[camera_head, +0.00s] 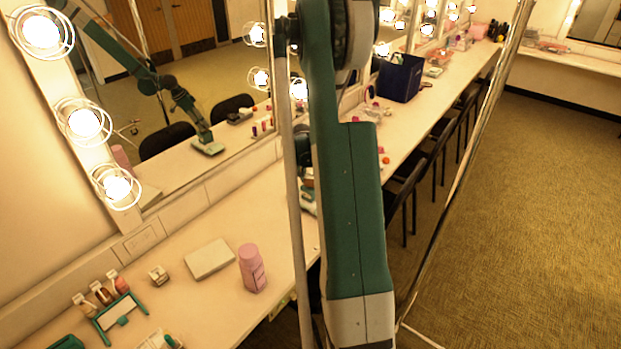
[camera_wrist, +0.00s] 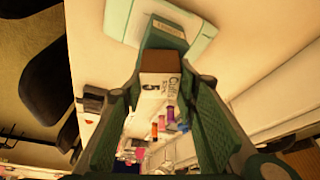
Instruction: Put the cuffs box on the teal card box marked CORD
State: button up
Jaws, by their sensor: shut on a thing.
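My gripper (camera_wrist: 161,82) is shut on the cuffs box (camera_wrist: 158,88), a small box with a brown side and a white face lettered "Cuffs" and a 5. A teal box (camera_wrist: 154,42) with a pale label shows just beyond it in the wrist view; its lettering is too small to read. The cuffs box overlaps the teal box's near end in that view; I cannot tell whether they touch. The teal box lies on a pale teal and white flat thing (camera_wrist: 203,42). In the head view my arm hides the gripper and both boxes.
A long counter (camera_head: 225,225) runs below a lit mirror (camera_head: 180,160) that reflects my arm. A pink bottle (camera_head: 252,268), a pale flat box (camera_head: 209,259) and small bottles (camera_head: 103,293) stand left of my arm. A dark blue bag (camera_head: 400,78) stands farther along. Chairs (camera_head: 405,195) line the front.

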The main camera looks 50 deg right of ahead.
jog(key=shift+f, duration=0.3)
jog(key=shift+f, duration=0.2)
jog(key=o, duration=0.9)
jog(key=shift+r, duration=0.25)
jog(key=shift+v, duration=5.95)
jog(key=shift+s, duration=0.1)
jog(key=shift+a, duration=0.15)
